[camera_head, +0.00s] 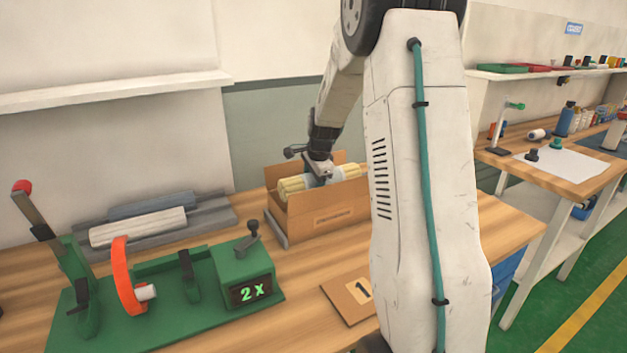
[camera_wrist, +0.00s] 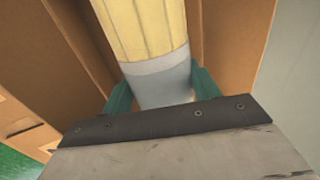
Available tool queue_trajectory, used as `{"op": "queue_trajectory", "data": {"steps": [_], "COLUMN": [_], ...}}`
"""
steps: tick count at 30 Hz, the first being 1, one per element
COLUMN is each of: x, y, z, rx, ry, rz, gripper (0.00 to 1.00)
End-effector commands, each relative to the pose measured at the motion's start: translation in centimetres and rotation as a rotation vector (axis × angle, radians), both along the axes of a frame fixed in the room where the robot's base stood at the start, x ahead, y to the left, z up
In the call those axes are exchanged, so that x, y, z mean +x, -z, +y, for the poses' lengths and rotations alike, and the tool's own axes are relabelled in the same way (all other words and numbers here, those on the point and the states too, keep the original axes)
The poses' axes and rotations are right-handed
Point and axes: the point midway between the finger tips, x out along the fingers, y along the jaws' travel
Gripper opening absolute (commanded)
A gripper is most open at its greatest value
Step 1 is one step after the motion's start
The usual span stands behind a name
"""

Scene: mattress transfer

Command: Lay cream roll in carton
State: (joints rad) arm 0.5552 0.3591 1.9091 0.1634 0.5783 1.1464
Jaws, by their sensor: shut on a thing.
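The cream roll (camera_head: 292,188) has a pale grey band around its middle and lies lengthwise at the top of the open carton (camera_head: 325,220). My gripper (camera_head: 318,178) is over the carton, shut on the roll at its band. In the wrist view the cream roll (camera_wrist: 150,30) runs away between the carton walls (camera_wrist: 235,45), with the green fingers of my gripper (camera_wrist: 163,92) on either side of the grey band. The roll's lower side and the carton floor are hidden, so I cannot tell whether it touches the floor.
A grey rack (camera_head: 205,215) with a white roll (camera_head: 137,226) and a blue-grey roll (camera_head: 150,203) lies left of the carton. A green fixture (camera_head: 190,310) with an orange ring and a "2 X" display stands in front. A "1" plate (camera_head: 345,303) lies on the bench.

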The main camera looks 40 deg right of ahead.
Motion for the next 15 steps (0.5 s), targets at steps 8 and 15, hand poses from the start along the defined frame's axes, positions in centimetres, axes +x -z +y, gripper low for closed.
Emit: {"op": "queue_trajectory", "data": {"steps": [8, 15], "x": [0.0, 0.0], "y": [0.7, 1.3], "z": [0.0, 0.0], "rx": [0.000, 0.000], "ry": [0.000, 0.000], "rz": [-0.001, -0.001], "gripper": [0.23, 0.23]}}
